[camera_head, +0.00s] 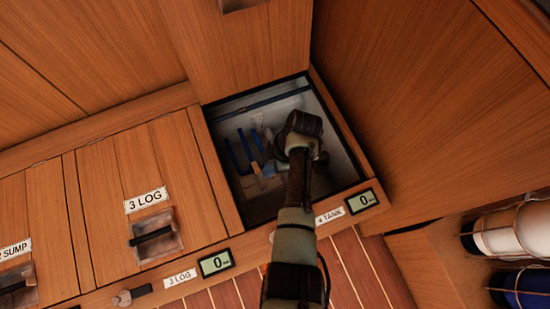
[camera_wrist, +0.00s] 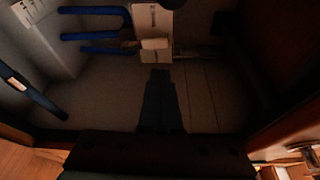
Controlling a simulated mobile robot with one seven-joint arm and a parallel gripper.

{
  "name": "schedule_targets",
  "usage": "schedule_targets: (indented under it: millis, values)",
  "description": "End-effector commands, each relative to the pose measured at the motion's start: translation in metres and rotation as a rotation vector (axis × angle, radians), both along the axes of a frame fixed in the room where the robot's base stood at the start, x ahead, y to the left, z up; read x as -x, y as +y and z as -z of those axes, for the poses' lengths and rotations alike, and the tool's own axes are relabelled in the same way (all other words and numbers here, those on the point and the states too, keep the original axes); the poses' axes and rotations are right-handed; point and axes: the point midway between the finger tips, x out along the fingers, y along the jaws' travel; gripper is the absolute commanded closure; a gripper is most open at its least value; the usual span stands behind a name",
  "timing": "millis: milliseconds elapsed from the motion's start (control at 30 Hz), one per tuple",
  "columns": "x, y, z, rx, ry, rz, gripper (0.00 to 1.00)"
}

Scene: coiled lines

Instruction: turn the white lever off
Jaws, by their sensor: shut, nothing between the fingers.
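The white lever (camera_wrist: 155,44) shows in the wrist view as a short pale block at the lower end of a white box (camera_wrist: 152,19). My gripper (camera_wrist: 160,72) has its two dark fingers together with nothing between them. In that view its tips lie just below the lever; I cannot tell whether they touch it. In the head view my arm reaches down into the open compartment (camera_head: 222,107) under the 4 TANK label (camera_head: 330,216). My wrist covers part of the inside there, and my fingertips are hidden.
Several blue pipes (camera_wrist: 92,36) run left of the white box. The compartment's walls stand close around my arm, and its inside is dark. A closed 3 LOG hatch (camera_head: 110,205) lies to the left. Wrapped bottles (camera_head: 510,232) sit at the right.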

Motion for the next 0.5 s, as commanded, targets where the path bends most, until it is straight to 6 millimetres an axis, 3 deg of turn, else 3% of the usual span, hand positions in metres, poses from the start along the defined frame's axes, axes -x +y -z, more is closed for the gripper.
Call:
schedule_targets:
  millis: [167,267,500]
  values:
    - [-0.008,-0.001,-0.008,0.014,0.002,0.045,1.0]
    - [-0.026,-0.013,-0.013,0.051,0.013,0.185,1.0]
    - [-0.078,-0.054,-0.041,0.135,0.078,0.836,1.0]
